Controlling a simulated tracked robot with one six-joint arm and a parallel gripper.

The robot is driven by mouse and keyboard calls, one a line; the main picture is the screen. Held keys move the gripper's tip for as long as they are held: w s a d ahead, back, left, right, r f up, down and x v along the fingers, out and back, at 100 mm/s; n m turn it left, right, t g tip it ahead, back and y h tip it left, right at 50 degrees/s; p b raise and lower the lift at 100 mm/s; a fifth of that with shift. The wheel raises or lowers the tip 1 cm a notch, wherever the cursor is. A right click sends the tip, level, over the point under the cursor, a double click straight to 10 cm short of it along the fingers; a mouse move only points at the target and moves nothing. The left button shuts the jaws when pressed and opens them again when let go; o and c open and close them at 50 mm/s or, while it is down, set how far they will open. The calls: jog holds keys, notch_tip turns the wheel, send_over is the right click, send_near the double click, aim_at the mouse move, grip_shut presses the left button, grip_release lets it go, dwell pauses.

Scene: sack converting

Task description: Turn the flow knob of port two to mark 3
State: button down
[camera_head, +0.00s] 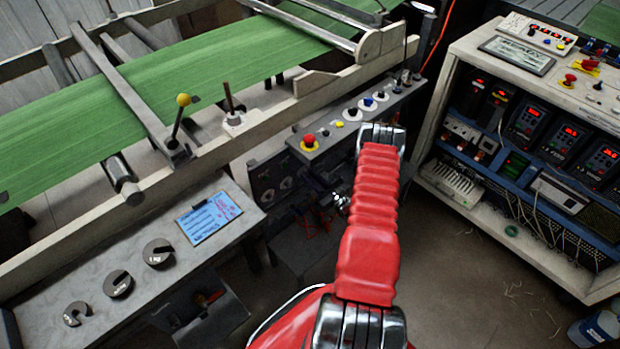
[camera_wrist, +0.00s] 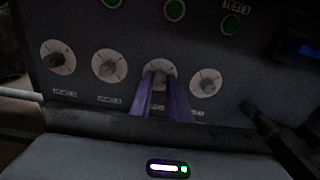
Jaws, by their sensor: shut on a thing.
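In the wrist view a dark panel (camera_wrist: 110,25) carries a row of several round pale dials with knobs. My gripper (camera_wrist: 160,84) has its two purple fingers closed on the flow knob (camera_wrist: 159,71), third from the left in that row. The fingers hide part of its dial and label. The labels under the dials are too blurred to tell port numbers surely, and I cannot read the knob's mark. In the head view the panel (camera_head: 264,184) sits low under the machine frame, and my red arm hides part of that area.
Neighbouring knobs stand close on both sides: one on the left (camera_wrist: 109,66) and one on the right (camera_wrist: 207,83). Green lit buttons (camera_wrist: 174,10) sit above. A console with a red button (camera_head: 309,141) overhangs the panel. A cabinet (camera_head: 480,200) stands at right, with open floor before it.

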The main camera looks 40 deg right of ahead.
jog(key=shift+f+m+y, duration=0.15)
jog(key=shift+m+y, duration=0.15)
jog(key=shift+m, duration=3.3)
jog(key=c, duration=1.7)
grip_release()
jog(key=shift+o, duration=0.2)
jog(key=s, duration=1.3)
jog(key=shift+s+d+r, duration=0.25)
jog(key=shift+s+r, duration=0.15)
jog(key=shift+r, duration=0.05)
